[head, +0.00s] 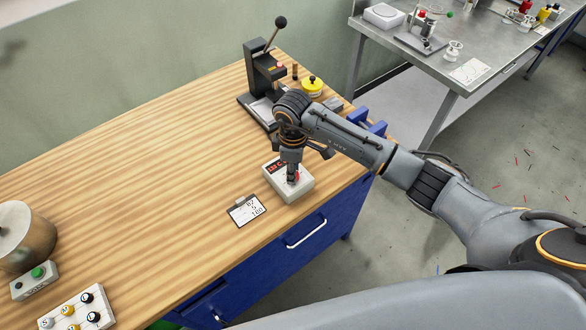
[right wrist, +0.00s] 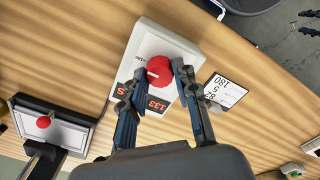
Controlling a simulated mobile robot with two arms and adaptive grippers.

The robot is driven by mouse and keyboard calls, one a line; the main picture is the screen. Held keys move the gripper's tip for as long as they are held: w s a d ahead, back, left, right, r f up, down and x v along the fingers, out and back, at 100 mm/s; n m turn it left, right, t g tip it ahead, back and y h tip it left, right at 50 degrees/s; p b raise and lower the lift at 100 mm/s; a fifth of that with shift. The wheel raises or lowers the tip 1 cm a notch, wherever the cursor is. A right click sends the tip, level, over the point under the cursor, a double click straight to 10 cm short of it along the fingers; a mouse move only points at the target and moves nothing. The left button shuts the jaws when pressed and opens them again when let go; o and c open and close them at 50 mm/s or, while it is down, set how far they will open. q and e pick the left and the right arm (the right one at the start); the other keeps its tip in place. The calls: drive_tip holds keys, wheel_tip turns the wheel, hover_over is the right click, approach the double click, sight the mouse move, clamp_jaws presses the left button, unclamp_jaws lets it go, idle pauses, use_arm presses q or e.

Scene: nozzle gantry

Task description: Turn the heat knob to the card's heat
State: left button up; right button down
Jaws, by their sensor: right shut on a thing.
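The heat knob is red with a white mark and sits on a white control box (head: 300,192); in the right wrist view the knob (right wrist: 160,71) lies between my fingers. My right gripper (right wrist: 162,76) is shut on the knob from above; in the head view the gripper (head: 291,174) covers much of the box. The box's dark display (right wrist: 148,103) has red digits that seem to read 133, with another character beside them. The card (head: 246,211) lies on a dark clipboard next to the box; the card (right wrist: 225,90) shows several lines, one reading 180. My left gripper is out of view.
A black lever press (head: 262,75) and a yellow-lidded pot (head: 312,85) stand behind my right arm. A button box (head: 38,280) and a tray of knobs (head: 77,312) are at the lower left. The middle of the wooden bench (head: 150,150) is clear.

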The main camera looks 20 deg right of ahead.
drive_tip(key=c, duration=1)
unclamp_jaws()
drive_tip(key=shift+r, duration=0.1)
wheel_tip(320, 180, up, 12)
